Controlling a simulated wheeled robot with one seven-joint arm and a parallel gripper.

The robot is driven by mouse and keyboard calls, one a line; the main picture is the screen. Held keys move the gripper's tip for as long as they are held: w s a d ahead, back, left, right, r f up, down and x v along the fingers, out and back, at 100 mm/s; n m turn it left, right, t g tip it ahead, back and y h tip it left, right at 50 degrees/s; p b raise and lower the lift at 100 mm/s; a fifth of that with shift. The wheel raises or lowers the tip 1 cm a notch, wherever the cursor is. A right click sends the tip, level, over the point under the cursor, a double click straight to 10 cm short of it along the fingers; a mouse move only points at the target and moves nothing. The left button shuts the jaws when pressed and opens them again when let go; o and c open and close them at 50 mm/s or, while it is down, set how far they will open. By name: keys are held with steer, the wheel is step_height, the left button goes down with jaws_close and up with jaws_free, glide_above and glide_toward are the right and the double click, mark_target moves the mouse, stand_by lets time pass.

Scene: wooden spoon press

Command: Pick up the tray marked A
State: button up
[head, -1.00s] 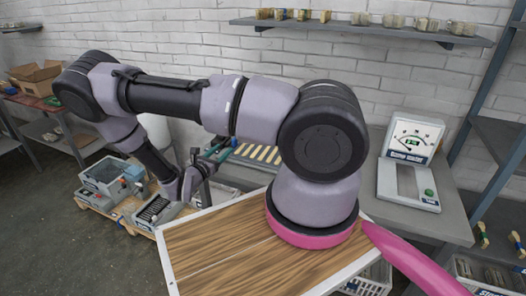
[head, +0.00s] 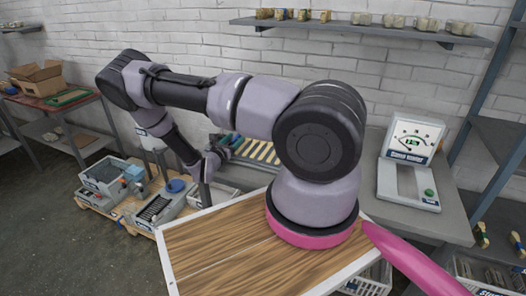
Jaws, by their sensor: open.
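No letter A is legible from here, so I cannot tell which container is the tray marked A. A grey open bin (head: 103,174) with a small label stands on the pallet at the left. A grey tray (head: 152,212) with dark ribbed contents sits to its right, closer to me. My gripper (head: 222,150) is small and partly hidden at the end of my bent arm, left of centre. It is open, with nothing visible in it. It is up and to the right of the pallet containers, apart from them.
A wooden pallet (head: 128,209) bears the grey containers and a blue round item (head: 176,186). Behind my arm is a rack with yellow slats (head: 262,153). A dial scale (head: 411,152) stands on the right bench. A red table (head: 50,99) holds a cardboard box (head: 36,77). Bare floor (head: 45,230) lies front left.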

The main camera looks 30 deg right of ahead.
jaws_close()
stand_by(1.4)
